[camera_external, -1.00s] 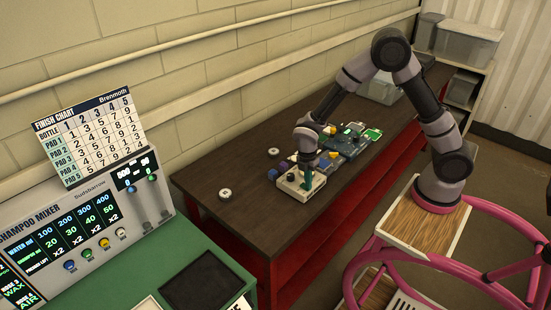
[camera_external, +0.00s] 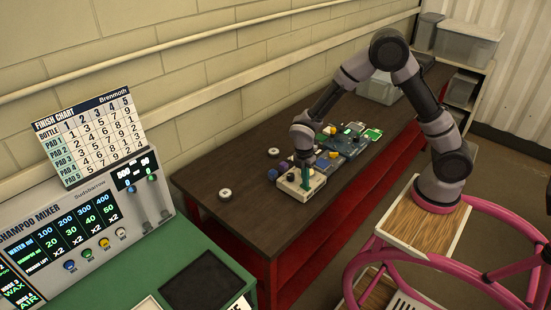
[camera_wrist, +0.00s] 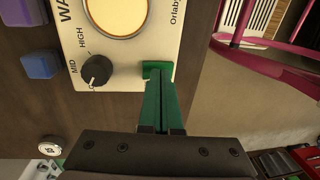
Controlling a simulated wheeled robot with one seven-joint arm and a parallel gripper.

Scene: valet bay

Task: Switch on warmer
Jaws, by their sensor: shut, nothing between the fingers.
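The warmer (camera_external: 290,187) is a cream box on the dark bench, near its front edge. In the wrist view its panel (camera_wrist: 125,65) shows a round pale-yellow plate (camera_wrist: 117,14), a black knob (camera_wrist: 96,71) with MID and HIGH marks, and part of its lettering. My gripper (camera_external: 305,188) has green fingers pointing down over the warmer's right part. In the wrist view the gripper (camera_wrist: 158,75) is shut and empty, its tips at the panel's edge beside the knob. A bright green patch shows at the tips; I cannot tell whether it is a switch or fingertip. Contact is unclear.
Purple (camera_wrist: 40,64) and blue blocks sit beside the warmer. Round pucks (camera_external: 225,194) lie to its left on the bench (camera_external: 235,160). Several items, including a blue tray (camera_external: 350,146), crowd behind it. The shampoo mixer (camera_external: 85,225) stands at left.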

